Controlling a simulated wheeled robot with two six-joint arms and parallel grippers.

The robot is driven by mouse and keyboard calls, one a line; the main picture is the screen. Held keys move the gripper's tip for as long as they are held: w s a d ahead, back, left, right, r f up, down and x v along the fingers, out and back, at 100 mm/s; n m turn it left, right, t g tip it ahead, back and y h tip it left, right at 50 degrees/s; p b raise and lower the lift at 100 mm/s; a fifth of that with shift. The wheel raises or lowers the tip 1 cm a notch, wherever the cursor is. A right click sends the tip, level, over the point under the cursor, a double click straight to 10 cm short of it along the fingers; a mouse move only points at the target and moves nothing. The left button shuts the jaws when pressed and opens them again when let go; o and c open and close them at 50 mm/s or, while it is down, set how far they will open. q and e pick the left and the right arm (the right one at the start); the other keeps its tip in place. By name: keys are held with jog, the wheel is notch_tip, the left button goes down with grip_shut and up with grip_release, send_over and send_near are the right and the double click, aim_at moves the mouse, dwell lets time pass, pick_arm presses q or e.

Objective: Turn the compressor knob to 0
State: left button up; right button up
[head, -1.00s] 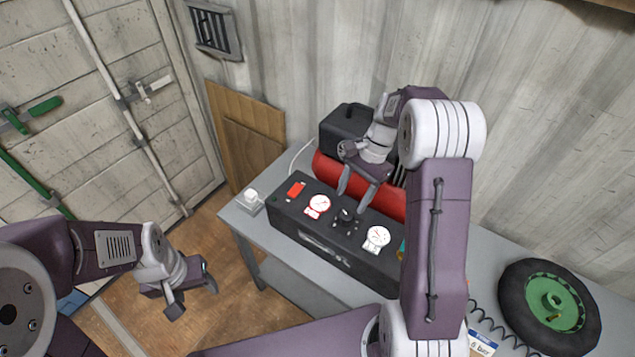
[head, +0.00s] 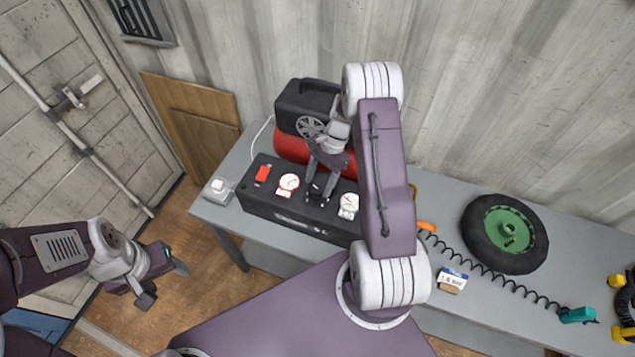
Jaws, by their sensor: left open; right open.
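The compressor has a black control box (head: 262,205) on the bench, with a red tank (head: 290,147) and a black motor housing (head: 300,97) behind it. A small black knob (head: 316,189) sits on the box top between two white round gauges, the left gauge (head: 288,182) and the right gauge (head: 348,204). My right gripper (head: 318,190) reaches down from above, open, with its fingertips at the knob, one on each side. The fingers partly hide the knob, and I cannot read its setting. My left gripper (head: 165,283) is open and empty, over the floor left of the bench.
A red switch (head: 262,174) is on the box's left end. A white plug (head: 218,187) lies at the bench's left corner. Right of my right arm are a small card (head: 452,276), a coiled hose (head: 495,279) and a wheel with a green hub (head: 505,235).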

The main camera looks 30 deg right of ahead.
jog(key=shift+s+a+f, duration=0.15)
jog(key=shift+s+f, duration=0.05)
jog(key=shift+f, duration=0.2)
jog(key=shift+s+f, duration=0.25)
jog(key=shift+f, duration=0.05)
pick_arm(q)
jog(key=shift+s+d+r, duration=0.25)
jog(key=shift+s+r, duration=0.1)
jog(key=shift+a, duration=0.1)
pick_arm(e)
jog(key=shift+w, duration=0.1)
jog(key=shift+c, duration=0.3)
jog(key=c, duration=0.6)
grip_shut()
pick_arm(q)
jog(key=shift+w, duration=0.1)
jog(key=shift+f, duration=0.1)
pick_arm(e)
jog(key=shift+w, duration=0.1)
